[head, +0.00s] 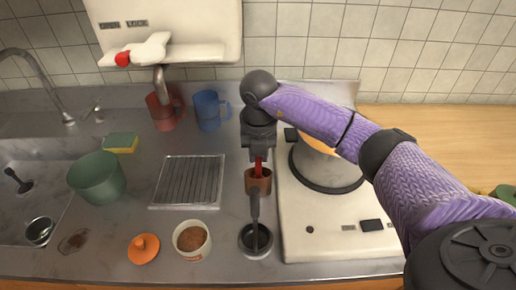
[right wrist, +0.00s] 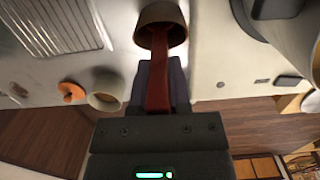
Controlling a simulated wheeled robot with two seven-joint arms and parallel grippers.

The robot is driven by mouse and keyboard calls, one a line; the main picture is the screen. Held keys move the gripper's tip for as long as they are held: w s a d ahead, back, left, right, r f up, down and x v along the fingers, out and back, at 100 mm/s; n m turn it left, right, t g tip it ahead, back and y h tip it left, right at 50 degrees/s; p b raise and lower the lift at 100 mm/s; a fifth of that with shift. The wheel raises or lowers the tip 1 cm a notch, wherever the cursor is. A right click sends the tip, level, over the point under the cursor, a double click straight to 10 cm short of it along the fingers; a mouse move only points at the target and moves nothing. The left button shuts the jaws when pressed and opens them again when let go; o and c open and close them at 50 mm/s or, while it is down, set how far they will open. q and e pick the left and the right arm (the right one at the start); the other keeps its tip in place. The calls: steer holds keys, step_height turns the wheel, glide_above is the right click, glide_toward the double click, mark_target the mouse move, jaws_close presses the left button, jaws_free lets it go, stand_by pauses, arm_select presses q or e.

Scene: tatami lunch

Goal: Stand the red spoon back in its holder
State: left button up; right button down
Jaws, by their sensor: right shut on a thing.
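My right gripper (head: 258,147) is above the brown holder (head: 258,183) and points down. It is shut on the red spoon (head: 258,164), which hangs upright below the fingers. In the right wrist view the red spoon (right wrist: 160,82) runs from between the fingers to the mouth of the brown holder (right wrist: 173,33). Its far end overlaps the holder's opening and seems to be inside; how deep it reaches is hidden. The holder stands upright on the metal counter. My left gripper is not in view.
A dark round container (head: 256,246) with a grey-handled utensil stands in front of the holder. The white cooker (head: 330,240) is close on the right. A wire rack (head: 187,182), a bowl of brown food (head: 191,254) and an orange lid (head: 143,250) are on the left.

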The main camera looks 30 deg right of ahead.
steer(key=shift+f, duration=0.2)
steer(key=shift+f, duration=0.35)
jaws_free()
stand_by(0.5)
stand_by(0.5)
step_height(320, 180, up, 5)
steer(key=p, duration=0.3)
steer(key=shift+f+p, duration=0.1)
steer(key=shift+p, duration=0.3)
step_height(320, 180, up, 2)
steer(key=shift+r+p, duration=0.25)
steer(key=shift+p, duration=0.8)
steer(key=shift+f, duration=0.1)
